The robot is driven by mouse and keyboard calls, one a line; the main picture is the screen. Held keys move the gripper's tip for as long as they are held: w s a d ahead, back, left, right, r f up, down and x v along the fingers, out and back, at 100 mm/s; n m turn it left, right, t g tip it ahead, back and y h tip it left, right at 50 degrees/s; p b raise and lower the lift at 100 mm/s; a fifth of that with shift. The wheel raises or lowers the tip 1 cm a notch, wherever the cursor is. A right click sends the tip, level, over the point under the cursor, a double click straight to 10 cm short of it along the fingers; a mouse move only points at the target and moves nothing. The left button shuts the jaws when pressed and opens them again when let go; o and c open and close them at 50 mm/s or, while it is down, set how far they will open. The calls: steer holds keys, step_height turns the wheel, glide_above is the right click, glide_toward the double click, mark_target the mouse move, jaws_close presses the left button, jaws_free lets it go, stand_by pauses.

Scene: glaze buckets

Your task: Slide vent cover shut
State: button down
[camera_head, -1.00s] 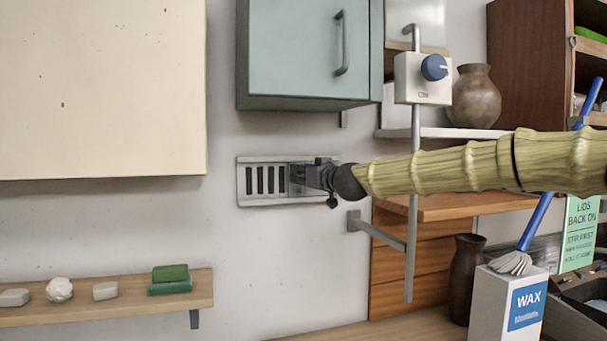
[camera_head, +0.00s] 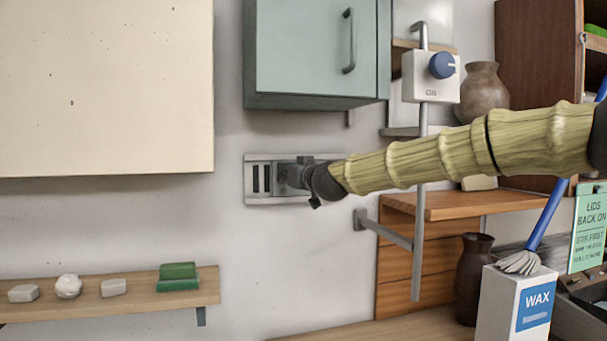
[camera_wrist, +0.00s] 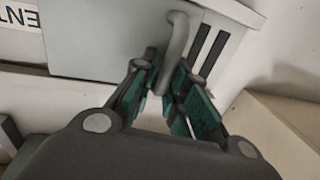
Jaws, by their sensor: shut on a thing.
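The vent (camera_head: 250,196) is a pale metal frame on the wall below the green cabinet. A few dark slots (camera_head: 262,179) show at its left part; my gripper (camera_head: 295,177) hides much of the right part. In the wrist view, the grey vent cover (camera_wrist: 95,40) is a flat plate with a curved grey handle (camera_wrist: 180,38). Two dark slots (camera_wrist: 207,48) show uncovered beside the plate. My gripper (camera_wrist: 168,92) has its green-padded fingers shut on the handle's end.
A green cabinet (camera_head: 315,50) hangs just above the vent. A shelf (camera_head: 130,292) with small blocks is lower left. The wall around the vent's left side is clear.

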steer(key=a, duration=0.2)
steer(key=s+a, duration=0.1)
steer(key=a, duration=0.1)
steer(key=s+a, duration=0.1)
steer(key=a, duration=0.1)
steer(key=shift+s+a+r, duration=0.1)
steer(key=shift+s+a, duration=0.05)
steer(key=shift+a, duration=0.3)
steer(key=c, duration=1.5)
jaws_free()
steer(key=shift+a, duration=0.1)
steer(key=shift+s+a, duration=0.1)
steer(key=shift+a, duration=0.1)
steer(key=shift+d, duration=0.25)
steer(key=v, duration=1.2)
